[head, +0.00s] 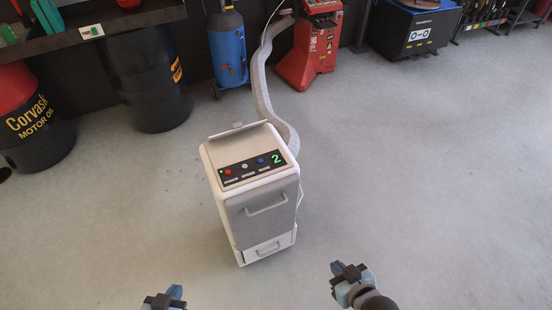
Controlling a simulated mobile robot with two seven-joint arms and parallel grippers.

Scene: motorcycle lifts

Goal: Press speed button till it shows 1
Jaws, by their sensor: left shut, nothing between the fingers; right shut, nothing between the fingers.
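A white boxy machine (262,209) stands on the floor in the middle of the head view. Its top has a dark control panel (250,168) with a red button (228,172), a whitish button (245,166) and a blue button (261,161). The small labels under the buttons are too small to read. A green display (277,159) on the panel shows 2. My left gripper (165,299) is at the bottom edge, shut and empty, left of and nearer than the machine. My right gripper (347,270) is shut and empty, to the lower right of the machine. Neither touches it.
A grey hose (261,83) runs from behind the machine toward a red machine (309,50) at the back. Black barrels (148,82) and a blue cylinder (227,48) stand at the back left. The floor around the white machine is clear at left and right.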

